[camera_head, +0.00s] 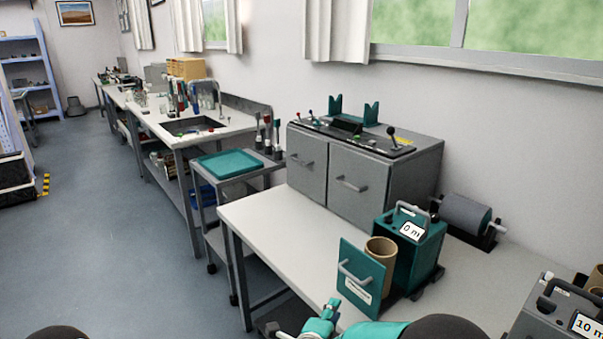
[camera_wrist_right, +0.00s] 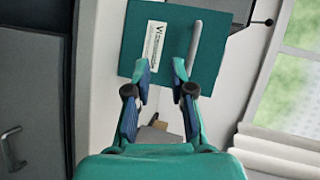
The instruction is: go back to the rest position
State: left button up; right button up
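My right gripper (camera_head: 312,319) is low in the head view, at the table's front edge, just below the teal panel (camera_head: 361,276) with a grey handle and a white label. In the right wrist view, my right gripper (camera_wrist_right: 160,72) is open, its two fingers apart with nothing held. The teal panel (camera_wrist_right: 185,42) lies beyond the fingertips there, its handle upright near the right finger. My left gripper is not in view.
A teal device (camera_head: 412,252) reading "0 m" stands on the white table (camera_head: 285,237), with a brown tube (camera_head: 381,252) beside the panel. A grey cabinet (camera_head: 335,178) stands behind. A grey "10 m" device (camera_head: 545,310) is at right. Open floor (camera_head: 115,235) lies left.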

jog(key=s+d+f+n+g+y+p, duration=0.1)
jog(key=s+d+f+n+g+y, duration=0.15)
jog(key=f+n, duration=0.4)
jog(key=s+d+f+n+g+y, duration=0.2)
jog(key=s+f+n+y, duration=0.15)
jog(key=f, duration=0.65)
jog(key=s+f+n+g+y, duration=0.2)
jog(key=s+f+n+g, duration=0.2)
jog(key=s, duration=0.7)
jog(key=s+f+n+g+y+p, duration=0.1)
jog(key=s+f+n+g, duration=0.3)
jog(key=s, duration=0.7)
jog(key=shift+s+f+n+y, duration=0.15)
jog(key=shift+s+n+y, duration=0.3)
jog(key=shift+n, duration=0.35)
